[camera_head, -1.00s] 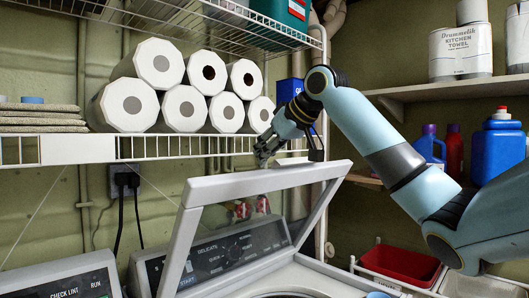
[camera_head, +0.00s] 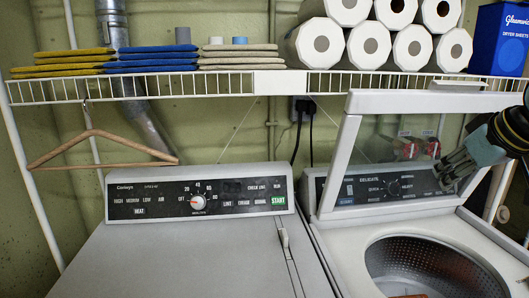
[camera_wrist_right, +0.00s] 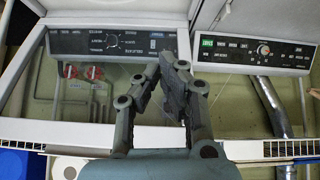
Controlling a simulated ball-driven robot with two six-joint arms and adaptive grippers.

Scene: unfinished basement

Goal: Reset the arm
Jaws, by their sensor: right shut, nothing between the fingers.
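My right gripper (camera_head: 440,172) comes in from the right edge in the head view. Its fingers overlap the window of the raised washer lid (camera_head: 352,150); whether they touch it I cannot tell. In the right wrist view the gripper (camera_wrist_right: 172,58) has its fingers drawn together with nothing between them. Most of my right arm is outside the head view. My left gripper is not in view.
The washer (camera_head: 335,240) stands open with its drum (camera_head: 425,262) showing. A closed dryer (camera_head: 180,260) stands left of it. A wire shelf (camera_head: 270,84) above holds paper rolls (camera_head: 321,43), folded cloths and a blue box (camera_head: 499,40). A wooden hanger (camera_head: 105,138) hangs at left.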

